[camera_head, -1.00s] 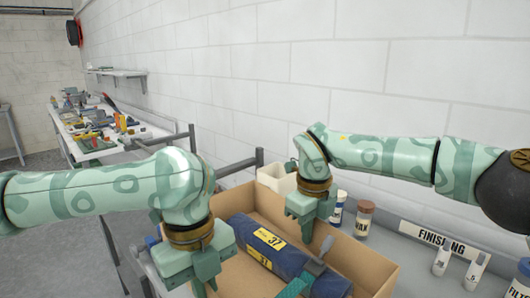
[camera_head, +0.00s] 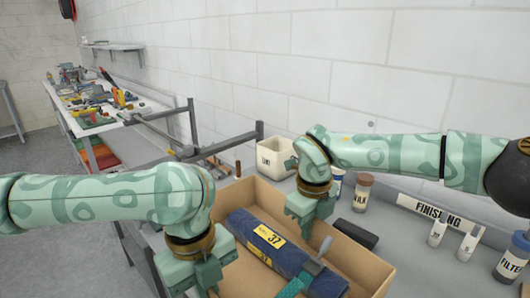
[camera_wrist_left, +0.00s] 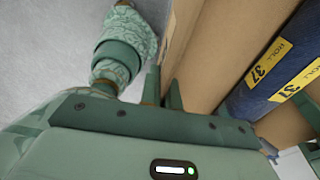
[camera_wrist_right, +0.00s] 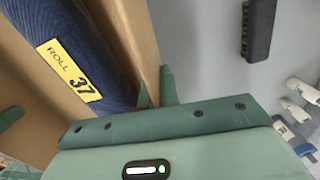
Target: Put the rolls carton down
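The rolls carton (camera_head: 365,258) is an open brown cardboard box, in the lower middle of the head view. A dark blue roll (camera_head: 290,262) with yellow labels reading 37 lies in it, with a grey-and-green tool across its near end. My left gripper (camera_wrist_left: 162,88) has one finger on each side of the carton's left wall and is shut on it. My right gripper (camera_wrist_right: 155,88) is likewise shut on the opposite wall. Both walls also show in the wrist views. The carton's underside is hidden, so I cannot tell whether it touches the bench.
A grey bench (camera_head: 425,262) carries a FINISHING sign (camera_head: 437,212), several bottles, a white container (camera_head: 277,157) and a dark block (camera_head: 356,233) close beside the carton. Grey rails (camera_head: 225,147) stand behind it. A cluttered table (camera_head: 95,105) is at the far left.

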